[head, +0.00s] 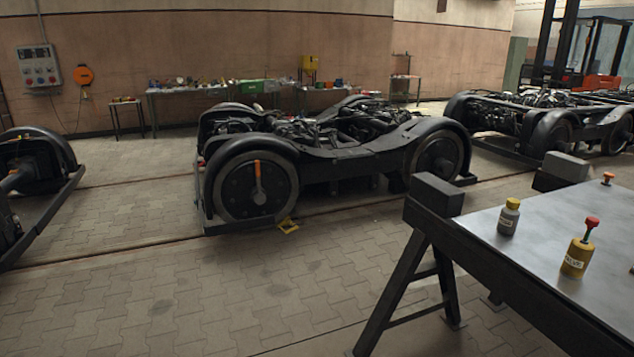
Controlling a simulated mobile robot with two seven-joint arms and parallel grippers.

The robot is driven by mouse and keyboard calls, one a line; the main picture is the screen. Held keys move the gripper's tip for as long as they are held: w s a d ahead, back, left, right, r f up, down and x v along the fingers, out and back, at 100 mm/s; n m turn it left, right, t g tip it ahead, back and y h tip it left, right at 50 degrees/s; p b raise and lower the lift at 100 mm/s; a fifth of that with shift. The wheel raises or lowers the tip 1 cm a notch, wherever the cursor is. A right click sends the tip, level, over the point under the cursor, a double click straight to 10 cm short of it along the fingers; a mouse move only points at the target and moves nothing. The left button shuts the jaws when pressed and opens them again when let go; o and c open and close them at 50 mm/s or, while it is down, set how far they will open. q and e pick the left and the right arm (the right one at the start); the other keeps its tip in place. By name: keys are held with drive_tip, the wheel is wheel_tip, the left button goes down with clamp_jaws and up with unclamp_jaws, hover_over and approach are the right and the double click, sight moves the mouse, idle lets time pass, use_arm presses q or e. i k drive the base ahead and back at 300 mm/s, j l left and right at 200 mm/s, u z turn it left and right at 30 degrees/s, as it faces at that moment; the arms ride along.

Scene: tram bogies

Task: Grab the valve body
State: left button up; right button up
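A yellow cylinder with a white label and a red knob on a stem, which looks like the valve body (576,258), stands upright on the metal-topped table (540,235) at the right. The label seems to read "VALVE", but it is small. Nothing holds it. Neither of my grippers is in view.
A small grey bottle with a yellow cap (508,218) stands left of the yellow cylinder. An orange knob (607,179) shows at the table's far side. Dark blocks (437,194) sit at the table's edge. A bogie (335,150) stands on rails behind. The paved floor at left front is clear.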

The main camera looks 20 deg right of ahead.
sight(577, 259)
drive_tip(key=i+l+z, duration=0.1)
drive_tip(key=i+z, duration=0.5)
drive_tip(key=z, duration=0.15)
drive_tip(key=i+z, duration=0.4)
drive_tip(key=k+j, duration=0.05)
drive_tip(key=k, duration=0.05)
